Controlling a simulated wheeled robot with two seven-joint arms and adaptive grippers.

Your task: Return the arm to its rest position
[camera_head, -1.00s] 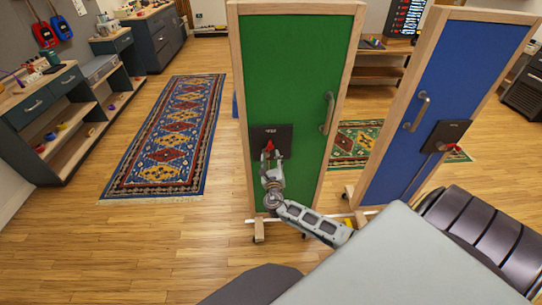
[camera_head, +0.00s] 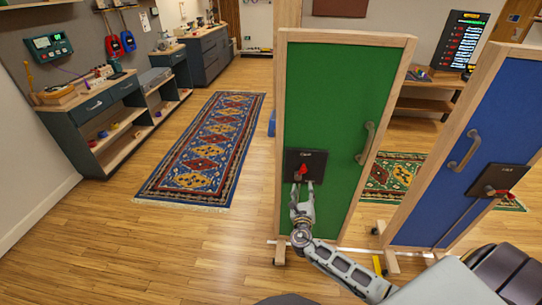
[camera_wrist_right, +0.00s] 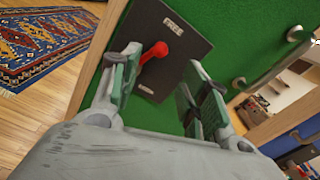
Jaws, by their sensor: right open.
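My right gripper (camera_head: 303,190) is open in front of the green door panel (camera_head: 325,100), close to its dark switch plate (camera_head: 316,157). A red lever (camera_head: 302,170) stands out from the plate. In the right wrist view, the open fingers (camera_wrist_right: 160,90) sit either side of the red lever (camera_wrist_right: 158,49) and short of it, with nothing held. My right arm reaches up from the lower right. My left gripper is not in view.
A blue door panel (camera_head: 464,150) with its own plate (camera_head: 496,180) and red lever stands at the right. A patterned rug (camera_head: 208,150) lies on the wooden floor at the left. Dark cabinets (camera_head: 105,115) line the left wall. Floor at the lower left is clear.

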